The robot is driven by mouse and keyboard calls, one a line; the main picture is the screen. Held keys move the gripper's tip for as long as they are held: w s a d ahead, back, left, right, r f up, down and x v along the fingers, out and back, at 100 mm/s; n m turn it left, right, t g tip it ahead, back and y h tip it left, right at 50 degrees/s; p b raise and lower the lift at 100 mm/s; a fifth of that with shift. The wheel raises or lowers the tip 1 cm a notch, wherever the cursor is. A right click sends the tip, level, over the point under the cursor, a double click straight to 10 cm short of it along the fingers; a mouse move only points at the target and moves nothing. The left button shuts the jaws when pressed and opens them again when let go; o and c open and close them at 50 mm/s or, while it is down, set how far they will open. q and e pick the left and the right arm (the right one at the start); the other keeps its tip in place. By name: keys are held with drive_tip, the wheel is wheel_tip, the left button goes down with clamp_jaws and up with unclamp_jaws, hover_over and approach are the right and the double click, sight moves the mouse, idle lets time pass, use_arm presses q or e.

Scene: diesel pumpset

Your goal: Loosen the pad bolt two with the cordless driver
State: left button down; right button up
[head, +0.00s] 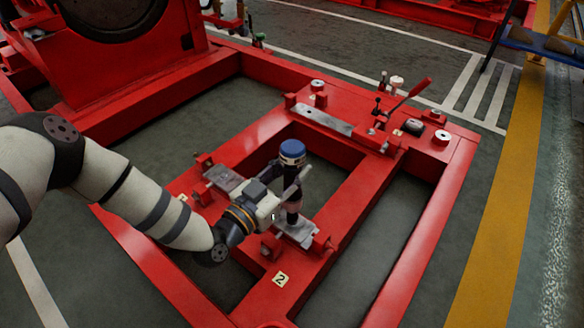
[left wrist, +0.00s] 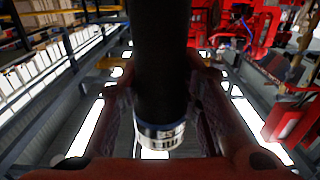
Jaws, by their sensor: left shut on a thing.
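The cordless driver (head: 292,155), dark with a blue end on top, stands about upright over a grey metal pad (head: 296,232) on the red frame. My left gripper (head: 293,194) is shut around its dark body from the left. In the left wrist view the driver (left wrist: 160,60) runs down between the two fingers, with a blue and white band at its end. The driver's lower end is at or just above the pad; I cannot tell if it touches. The pad bolt two is not visible; the driver and gripper cover that spot. A yellow label "2" (head: 280,279) lies near the pad. My right gripper is not in view.
The red base frame (head: 425,232) has open floor between its beams. A second grey pad (head: 224,178) lies left of the driver. A grey plate (head: 325,119), a red-handled lever (head: 420,87) and small fittings sit at the frame's far end. A large red machine (head: 125,62) stands upper left.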

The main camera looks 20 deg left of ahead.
sight(284, 161)
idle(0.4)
use_arm(q)
drive_tip(key=shift+f, duration=0.4)
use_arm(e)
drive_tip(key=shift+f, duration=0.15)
use_arm(q)
drive_tip(key=shift+r, duration=0.2)
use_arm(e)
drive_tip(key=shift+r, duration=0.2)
use_arm(q)
drive_tip(key=shift+f, duration=0.5)
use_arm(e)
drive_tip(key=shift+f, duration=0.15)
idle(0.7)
use_arm(q)
drive_tip(key=shift+s+r+p, duration=0.1)
drive_tip(key=shift+r+p, duration=0.15)
drive_tip(key=shift+p, duration=0.2)
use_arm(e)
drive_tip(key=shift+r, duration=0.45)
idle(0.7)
use_arm(q)
drive_tip(key=shift+r+p, duration=1.95)
drive_tip(key=shift+r, duration=0.95)
drive_tip(key=shift+f, duration=0.1)
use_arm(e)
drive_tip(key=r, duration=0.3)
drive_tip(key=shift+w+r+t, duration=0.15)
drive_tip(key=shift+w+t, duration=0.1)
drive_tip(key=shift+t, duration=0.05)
